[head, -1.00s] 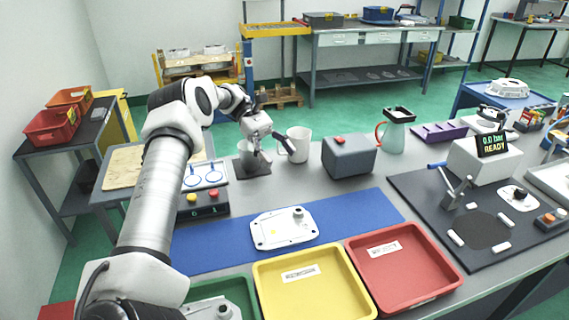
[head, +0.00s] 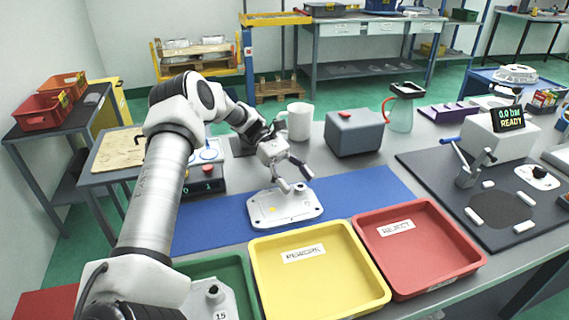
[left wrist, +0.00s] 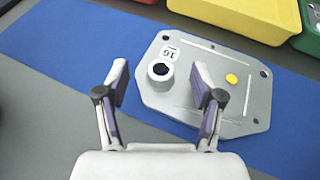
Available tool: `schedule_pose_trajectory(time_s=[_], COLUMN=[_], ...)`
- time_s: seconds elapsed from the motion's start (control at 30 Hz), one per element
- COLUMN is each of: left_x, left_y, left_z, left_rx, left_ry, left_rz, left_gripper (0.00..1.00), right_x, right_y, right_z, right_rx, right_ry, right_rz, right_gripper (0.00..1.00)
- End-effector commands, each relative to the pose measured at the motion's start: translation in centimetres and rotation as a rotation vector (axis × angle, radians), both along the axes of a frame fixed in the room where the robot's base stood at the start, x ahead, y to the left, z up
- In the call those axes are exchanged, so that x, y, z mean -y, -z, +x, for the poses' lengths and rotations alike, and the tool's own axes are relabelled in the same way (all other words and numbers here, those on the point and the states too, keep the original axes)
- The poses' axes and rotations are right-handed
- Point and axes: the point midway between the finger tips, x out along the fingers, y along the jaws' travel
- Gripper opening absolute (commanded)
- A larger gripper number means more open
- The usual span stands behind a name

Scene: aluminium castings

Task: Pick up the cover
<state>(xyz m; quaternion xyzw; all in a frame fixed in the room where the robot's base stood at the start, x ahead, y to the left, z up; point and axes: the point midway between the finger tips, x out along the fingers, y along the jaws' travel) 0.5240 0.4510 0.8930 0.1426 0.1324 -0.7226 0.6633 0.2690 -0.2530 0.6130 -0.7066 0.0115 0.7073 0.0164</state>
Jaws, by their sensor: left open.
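The cover (head: 270,211) is a flat, pale grey casting with a raised round boss and a yellow dot. It lies on the blue mat (head: 380,186). In the left wrist view the cover (left wrist: 183,100) shows a label reading 16 next to the boss (left wrist: 160,70). My left gripper (head: 294,188) is open and empty, just above the cover. In the left wrist view its two fingers (left wrist: 160,88) stand apart on either side of the boss; whether they touch it, I cannot tell. My right gripper is in neither view.
A yellow rework tray (head: 265,285), a red reject tray (head: 470,262) and a green tray (head: 240,268) holding another casting (head: 214,305) line the front. A white mug (head: 299,120) and a grey box (head: 354,137) stand behind. A black test mat (head: 440,200) lies at right.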

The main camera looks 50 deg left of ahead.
Motion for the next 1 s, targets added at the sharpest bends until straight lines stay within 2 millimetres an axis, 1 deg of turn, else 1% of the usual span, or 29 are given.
schedule_pose_trajectory(time_s=[0.07, 0.23, 0.27, 0.3, 0.37, 0.4, 0.43, 0.47, 0.87, 0.97, 1.0], left_x=[0.6, 0.6, 0.6, 0.6, 0.6, 0.6, 0.6, 0.6, 0.6, 0.6, 0.6], left_y=[0.1, 0.3, 0.3, 0.3, 0.3, 0.3, 0.3, 0.3, 0.2, -0.6, -1.3], left_z=[-0.1, -0.1, -0.1, -0.1, -0.1, -0.1, -0.1, -0.1, -0.1, 0.0, 0.0], left_rx=[0.001, 0.002, 0.002, 0.001, 0.001, 0.001, 0.001, 0.001, 0.001, 0.003, 0.004], left_ry=[0.001, 0.0, 0.001, 0.0, 0.0, 0.0, 0.0, 0.0, 0.0, 0.0, 0.001], left_rz=[0.0, 0.001, 0.001, 0.001, 0.001, 0.001, 0.001, 0.001, 0.001, 0.0, 0.0], left_gripper=[0.67, 0.67, 0.64, 0.5, 0.28, 0.14, 0.04, 0.0, 0.0, 0.0, 0.0], right_x=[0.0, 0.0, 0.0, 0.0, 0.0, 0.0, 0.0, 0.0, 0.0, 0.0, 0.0], right_y=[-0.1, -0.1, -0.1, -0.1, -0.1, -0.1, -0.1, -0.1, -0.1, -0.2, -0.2], right_z=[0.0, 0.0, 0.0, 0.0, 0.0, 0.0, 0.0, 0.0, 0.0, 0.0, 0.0], right_rx=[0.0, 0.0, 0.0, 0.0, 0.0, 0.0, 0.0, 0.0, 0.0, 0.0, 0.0], right_ry=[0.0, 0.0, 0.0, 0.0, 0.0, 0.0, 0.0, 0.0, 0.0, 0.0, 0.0], right_rz=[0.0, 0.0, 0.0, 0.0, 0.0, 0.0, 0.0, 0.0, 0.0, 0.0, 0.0], right_gripper=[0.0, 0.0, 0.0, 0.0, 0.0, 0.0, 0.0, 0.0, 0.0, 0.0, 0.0])
